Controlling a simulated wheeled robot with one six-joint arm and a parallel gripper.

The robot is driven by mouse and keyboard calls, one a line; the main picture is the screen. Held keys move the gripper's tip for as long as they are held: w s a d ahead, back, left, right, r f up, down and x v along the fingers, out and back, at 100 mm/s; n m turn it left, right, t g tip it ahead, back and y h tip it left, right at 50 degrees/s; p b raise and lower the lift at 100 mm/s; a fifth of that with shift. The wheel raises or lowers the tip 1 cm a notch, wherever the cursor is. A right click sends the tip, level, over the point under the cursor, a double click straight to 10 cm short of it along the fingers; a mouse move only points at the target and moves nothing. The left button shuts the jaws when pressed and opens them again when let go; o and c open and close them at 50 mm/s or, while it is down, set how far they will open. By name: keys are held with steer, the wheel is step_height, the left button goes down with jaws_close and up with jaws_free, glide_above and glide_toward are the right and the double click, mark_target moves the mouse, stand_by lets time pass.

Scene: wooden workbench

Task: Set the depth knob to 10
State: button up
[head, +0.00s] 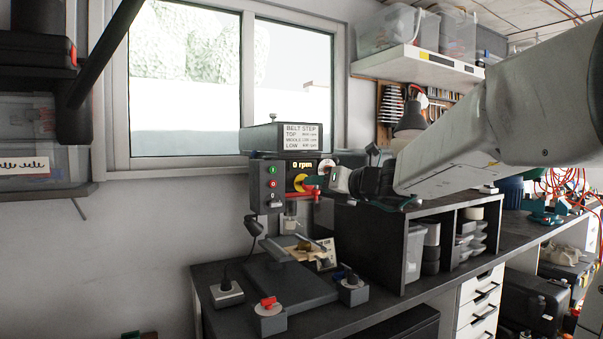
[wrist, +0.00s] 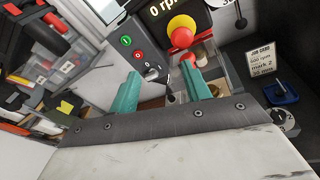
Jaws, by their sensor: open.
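The drill press (head: 268,190) stands on the bench by the window and reads 0 rpm. A white round dial (head: 329,180) shows at the right of its head, partly behind my arm's end. I cannot read its scale or tell whether it is the depth knob. The wrist view shows the press's front panel (wrist: 127,54) with green and red buttons and a small grey knob (wrist: 151,73). My gripper (wrist: 161,68) is open and empty, its two teal fingers apart in front of the panel. I see no contact with a knob.
A red emergency stop (wrist: 182,29) on yellow sits close beyond the fingers. A red-handled block (head: 269,310) sits at the bench's front. A dark shelf unit (head: 374,243) stands right of the press.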

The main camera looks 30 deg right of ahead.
steer(key=w+d+r+m+t+h, duration=0.2)
steer(key=w+d+m+h, duration=0.15)
steer(key=d+m, duration=0.55)
steer(key=w+d, duration=0.1)
steer(key=w, duration=0.5)
steer(key=shift+w, duration=0.4)
steer(key=shift+h, duration=0.25)
steer(key=c, duration=1)
